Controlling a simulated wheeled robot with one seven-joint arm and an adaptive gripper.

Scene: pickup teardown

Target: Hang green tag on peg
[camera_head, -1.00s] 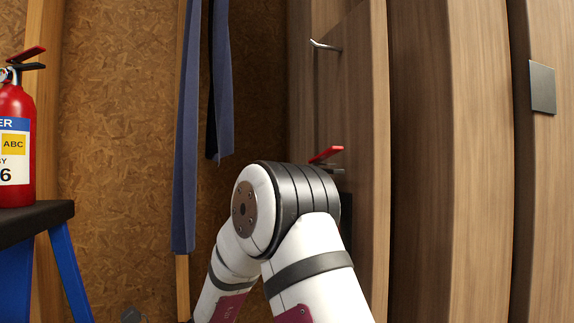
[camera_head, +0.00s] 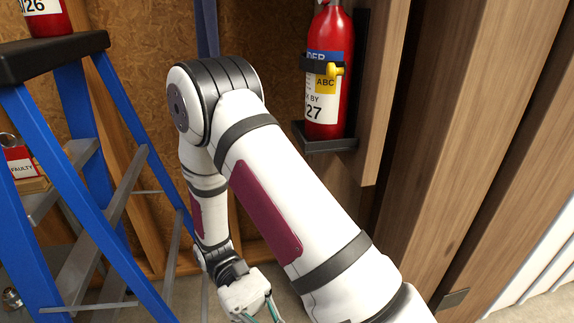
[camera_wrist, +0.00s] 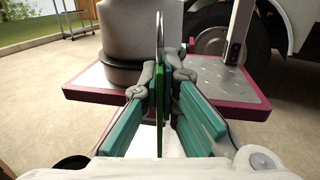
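In the wrist view my gripper (camera_wrist: 161,82) has its two teal fingers close together on a thin green tag (camera_wrist: 160,118), seen edge-on and upright between them. A narrow pale edge or loop rises above the tag; what it is I cannot tell clearly. In the head view my gripper (camera_head: 262,316) hangs low at the bottom edge, fingers mostly cut off, and the tag cannot be made out there. No peg shows in either current view.
A red fire extinguisher (camera_head: 329,65) sits in a black wall bracket (camera_head: 326,144) on the wooden studs, right of my arm. A white vehicle's wheel (camera_wrist: 212,42) shows behind my base.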

